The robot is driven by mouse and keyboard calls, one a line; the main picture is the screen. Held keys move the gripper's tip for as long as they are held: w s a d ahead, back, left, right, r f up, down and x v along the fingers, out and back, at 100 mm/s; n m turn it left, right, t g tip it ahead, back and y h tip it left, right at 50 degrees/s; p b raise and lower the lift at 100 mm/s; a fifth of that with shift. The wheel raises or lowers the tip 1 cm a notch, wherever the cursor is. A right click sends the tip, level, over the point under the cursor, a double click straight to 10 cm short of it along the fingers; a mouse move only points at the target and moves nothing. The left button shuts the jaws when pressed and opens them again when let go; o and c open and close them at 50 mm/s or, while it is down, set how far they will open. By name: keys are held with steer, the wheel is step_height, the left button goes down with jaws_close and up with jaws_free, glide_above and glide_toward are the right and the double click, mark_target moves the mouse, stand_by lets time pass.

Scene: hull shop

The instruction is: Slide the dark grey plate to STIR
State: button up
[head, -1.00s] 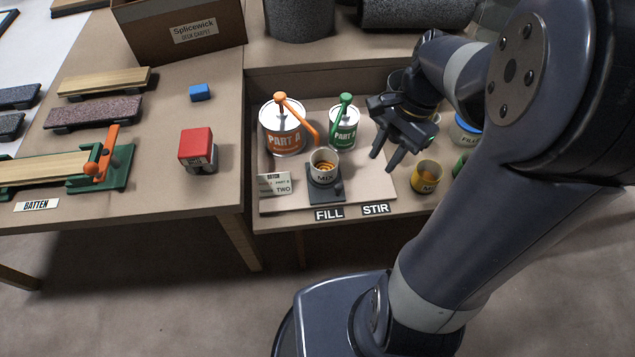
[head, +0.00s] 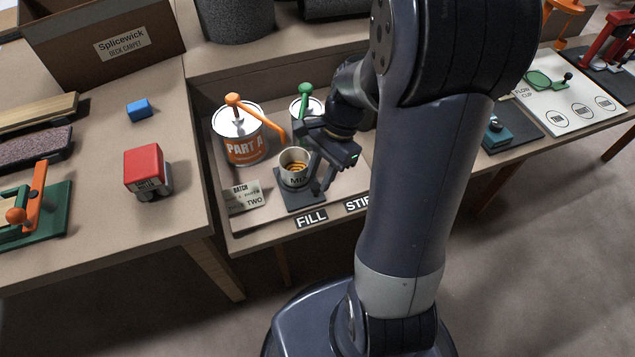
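The dark grey plate (head: 303,203) lies on the tan board behind the FILL label (head: 311,219). A white MIX cup (head: 294,178) with orange contents stands upright on it. The STIR label (head: 356,204) is to the right of FILL, partly hidden by my arm. My gripper (head: 322,187) points down at the plate's right side, just right of the cup. Its fingers hide the plate's small knob, and I cannot tell whether they touch or hold it.
The PART A can (head: 240,138) with an orange pump stands behind left of the cup. The green-pump can (head: 298,112) is behind it, partly covered by my gripper. My arm hides the board's right side.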

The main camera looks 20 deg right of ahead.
steer(key=shift+x, duration=1)
jaws_close()
